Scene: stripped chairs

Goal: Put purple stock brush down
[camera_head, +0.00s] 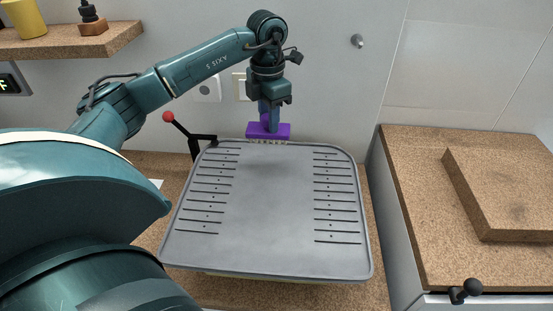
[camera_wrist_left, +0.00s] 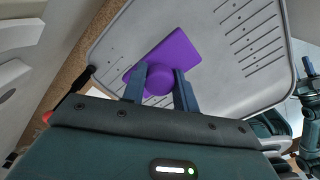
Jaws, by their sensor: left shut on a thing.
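The purple stock brush (camera_head: 268,131) has a flat rectangular purple block with pale bristles underneath. My left gripper (camera_head: 268,116) is shut on its upper part and holds it bristles down, at the far edge of the grey ridged tray (camera_head: 270,215). In the left wrist view the brush (camera_wrist_left: 172,60) sits between the two fingers of the left gripper (camera_wrist_left: 160,85), with the tray (camera_wrist_left: 225,75) behind it. I cannot tell whether the bristles touch the tray. My right gripper is not in view.
A lever with a red ball (camera_head: 168,117) stands at the tray's far left corner. A cork-topped cabinet (camera_head: 415,215) with a raised slab (camera_head: 500,190) is at the right. A shelf (camera_head: 70,43) holds a yellow pot (camera_head: 24,18). The tray's middle is clear.

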